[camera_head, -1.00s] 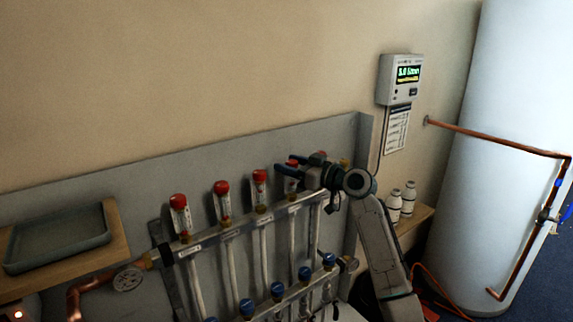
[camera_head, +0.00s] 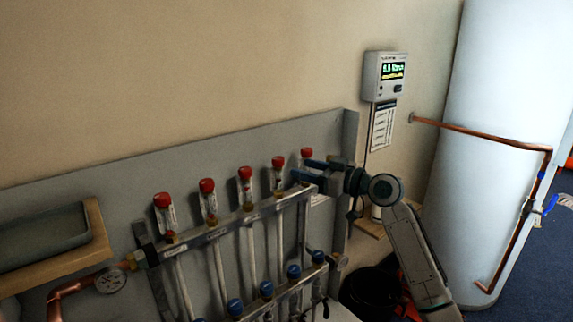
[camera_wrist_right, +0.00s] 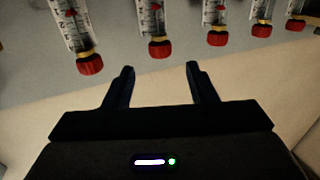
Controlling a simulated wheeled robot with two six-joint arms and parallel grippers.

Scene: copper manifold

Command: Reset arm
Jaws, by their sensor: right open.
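My right gripper (camera_head: 308,171) is at the right end of the manifold's upper rail (camera_head: 238,224), its dark fingers pointing left. In the head view they overlap the rightmost red-capped flow meter (camera_head: 307,154), and its lower part is hidden. In the right wrist view the two fingers (camera_wrist_right: 160,72) are spread apart with nothing between them. Several flow meters with red caps, one of them near the middle (camera_wrist_right: 160,48), show beyond the fingertips there, apart from them. My left gripper is in neither view.
A grey wall controller (camera_head: 386,78) with a lit display, too blurred to read, hangs above the arm. A copper pipe (camera_head: 480,133) runs to a large white tank (camera_head: 490,70). A grey tray (camera_head: 45,236) sits at left. A black bucket (camera_head: 368,290) stands below my right arm.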

